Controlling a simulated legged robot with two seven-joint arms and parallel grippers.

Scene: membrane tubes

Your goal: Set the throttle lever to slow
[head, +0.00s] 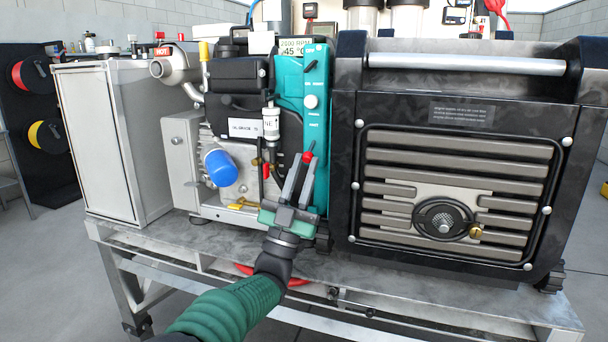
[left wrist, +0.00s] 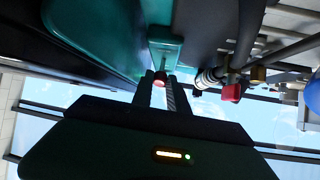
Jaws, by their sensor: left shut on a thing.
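My left gripper (head: 301,160) reaches up in front of the engine, at the lower left edge of the teal control panel (head: 316,85). Its fingertips are shut on a small red-tipped lever knob (head: 308,157). In the left wrist view the red knob (left wrist: 160,77) sits between the two finger ends, with a teal part behind it. I take this knob to be the throttle lever. Most of the lever is hidden by the fingers, and its slow marking cannot be read. My right gripper is not in view.
A blue oil filter (head: 220,168) and a red-capped fitting (left wrist: 231,93) are close beside the gripper. A large black louvred housing (head: 455,190) stands to the right. A grey metal box (head: 100,150) stands at the left. The bench's front edge (head: 390,278) runs below.

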